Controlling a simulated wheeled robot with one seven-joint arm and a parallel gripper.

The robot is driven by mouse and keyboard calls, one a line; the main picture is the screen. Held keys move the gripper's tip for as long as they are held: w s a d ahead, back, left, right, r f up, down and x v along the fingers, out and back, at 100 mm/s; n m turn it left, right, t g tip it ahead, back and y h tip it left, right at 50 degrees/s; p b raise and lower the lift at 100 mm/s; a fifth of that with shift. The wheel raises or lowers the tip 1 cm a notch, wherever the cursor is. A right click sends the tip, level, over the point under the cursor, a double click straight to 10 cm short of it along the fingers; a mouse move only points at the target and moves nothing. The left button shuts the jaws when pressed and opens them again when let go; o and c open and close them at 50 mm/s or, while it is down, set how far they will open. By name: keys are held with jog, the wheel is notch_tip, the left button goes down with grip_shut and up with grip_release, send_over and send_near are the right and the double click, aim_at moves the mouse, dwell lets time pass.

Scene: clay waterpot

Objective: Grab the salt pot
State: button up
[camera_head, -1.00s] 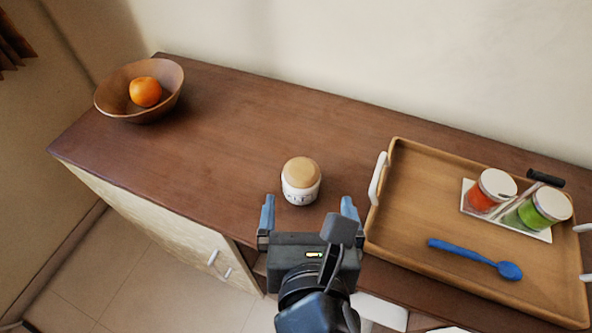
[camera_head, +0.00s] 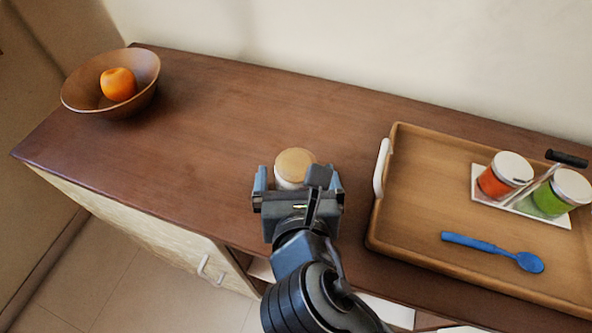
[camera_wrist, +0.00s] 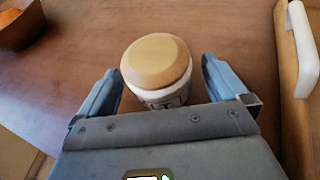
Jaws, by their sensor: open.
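The salt pot (camera_head: 292,164) is a white pot with a light wooden lid and dark lettering, upright on the brown cabinet top. In the wrist view the salt pot (camera_wrist: 157,68) sits between and slightly beyond the two blue fingers. My gripper (camera_head: 296,177) is open, with one finger on each side of the pot. In the wrist view my gripper (camera_wrist: 160,80) shows a gap between each finger and the pot. In the head view my gripper hides the pot's lower part.
A wooden tray (camera_head: 410,215) with white handles lies to the right. It holds a red jar (camera_head: 497,183), a green jar (camera_head: 549,203) and a blue spoon (camera_head: 490,250). A wooden bowl (camera_head: 140,95) with an orange (camera_head: 118,84) stands at the far left. The cabinet top (camera_head: 215,130) between is clear.

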jog(key=shift+w+f, duration=0.25)
jog(key=shift+w, duration=0.35)
jog(key=shift+c, duration=0.5)
jog(key=c, duration=1.1)
jog(key=shift+r, duration=0.15)
